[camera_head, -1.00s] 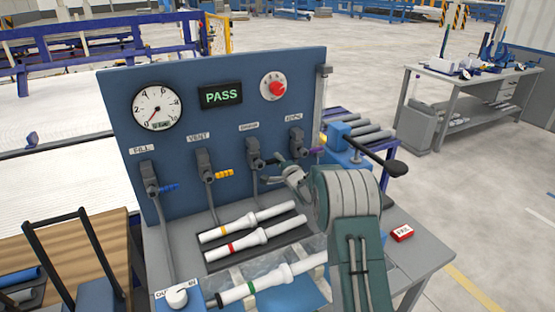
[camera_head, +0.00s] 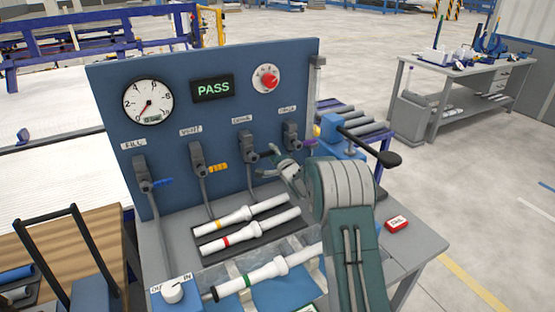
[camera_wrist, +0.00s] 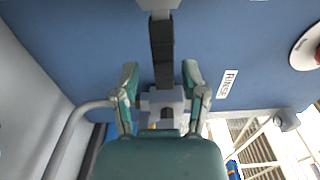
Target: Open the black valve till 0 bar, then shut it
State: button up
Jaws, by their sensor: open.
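The black valve (camera_head: 250,147) is the third valve from the left on the blue panel. Its black handle (camera_wrist: 162,50) shows in the wrist view, lying between the finger lines of my gripper (camera_wrist: 161,80). My gripper is open, with a finger on each side of the handle; contact is not visible. In the head view my gripper (camera_head: 284,166) is at the handle's right end, partly hiding it. The round gauge (camera_head: 149,102) has its needle pointing lower left, near the low end of the scale. The display (camera_head: 213,89) reads PASS.
Valves with blue (camera_head: 160,183), yellow (camera_head: 218,168) and purple (camera_head: 309,143) handles flank the black one. A red knob (camera_head: 266,79) is above. White pipes (camera_head: 250,238) lie below on the bench.

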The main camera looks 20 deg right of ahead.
jog(key=s+d, duration=0.2)
jog(key=s, duration=0.9)
jog(key=shift+s+d, duration=0.2)
jog(key=s+a+r+n+g+h, duration=0.3)
jog(key=s+r+n+g+h, duration=0.3)
jog(key=s+r, duration=0.7)
jog(key=s+a+n+g+y, duration=0.1)
jog(key=s+a+n+g, duration=0.1)
jog(key=s, duration=0.7)
jog(key=s+a+f+n+g, duration=0.1)
jog(key=s+n, duration=0.3)
jog(key=s, duration=0.6)
jog(key=s+a+f+n+g+y, duration=0.1)
jog(key=s+a+n+g, duration=0.2)
jog(key=s, duration=0.6)
jog(key=shift+s+a+n+y, duration=0.3)
jog(key=shift+s+n, duration=0.1)
jog(key=shift+n, duration=0.1)
